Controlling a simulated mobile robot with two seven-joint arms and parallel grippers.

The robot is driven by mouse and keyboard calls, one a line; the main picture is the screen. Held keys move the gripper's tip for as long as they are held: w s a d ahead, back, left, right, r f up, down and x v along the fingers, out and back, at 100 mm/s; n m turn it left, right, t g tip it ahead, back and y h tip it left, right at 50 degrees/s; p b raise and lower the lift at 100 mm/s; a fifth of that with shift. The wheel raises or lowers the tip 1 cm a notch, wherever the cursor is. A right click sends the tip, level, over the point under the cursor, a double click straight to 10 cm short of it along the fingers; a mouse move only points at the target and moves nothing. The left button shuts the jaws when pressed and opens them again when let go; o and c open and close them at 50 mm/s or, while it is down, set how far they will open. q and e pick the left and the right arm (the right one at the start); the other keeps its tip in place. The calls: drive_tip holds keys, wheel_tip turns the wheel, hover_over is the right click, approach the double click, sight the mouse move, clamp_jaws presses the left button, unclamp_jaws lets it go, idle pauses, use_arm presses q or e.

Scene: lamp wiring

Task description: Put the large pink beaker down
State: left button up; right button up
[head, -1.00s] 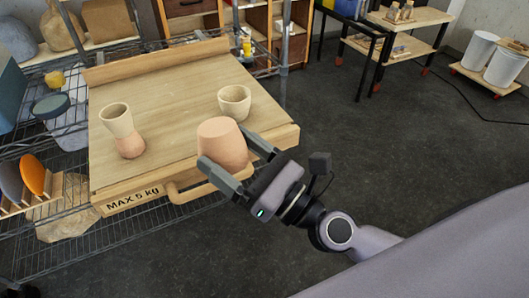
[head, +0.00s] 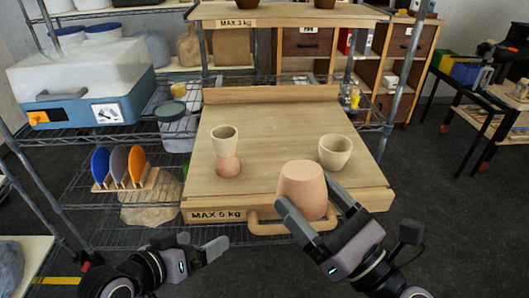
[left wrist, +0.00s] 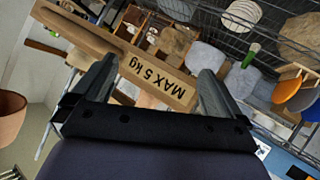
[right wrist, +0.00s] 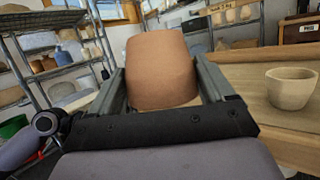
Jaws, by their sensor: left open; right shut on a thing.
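The large pink beaker (head: 303,188) is held upside down at the front right of the wooden pull-out board (head: 265,143), marked "MAX 5 kg". My right gripper (head: 308,214) is shut around its sides; it fills the space between the fingers in the right wrist view (right wrist: 162,68). I cannot tell whether it touches the board. A cream cup (head: 224,137) stands on a small pink beaker (head: 228,166) at the board's left. A cream bowl (head: 335,152) stands at the right, behind the held beaker. My left gripper (head: 208,246) is open and empty in front of the shelf.
The board has a front handle (head: 264,226) and a raised back edge. A rack with coloured discs (head: 122,168) and a blue-and-white machine (head: 80,85) are on the left. The board's middle is clear.

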use_arm(q)
drive_tip(key=w+d+r+m+g+h, duration=0.1)
drive_tip(key=d+r+m+h, duration=0.15)
drive_tip(key=r, duration=0.45)
drive_tip(key=d+r+m+g+h, duration=0.1)
drive_tip(key=d+r+m, duration=0.1)
drive_tip(key=d+r, duration=0.35)
drive_tip(key=m+g+y, duration=0.2)
drive_tip(key=g+y, duration=0.1)
approach(299, 172)
drive_tip(key=shift+f, duration=0.5)
drive_tip(key=shift+n, duration=0.35)
drive_tip(key=x, duration=1.2)
drive_tip(key=shift+w+d+r, duration=0.15)
drive_tip(key=shift+w+d, duration=0.05)
drive_tip(key=shift+d, duration=0.1)
drive_tip(key=c, duration=1.1)
use_arm(e)
drive_tip(key=o, duration=1.2)
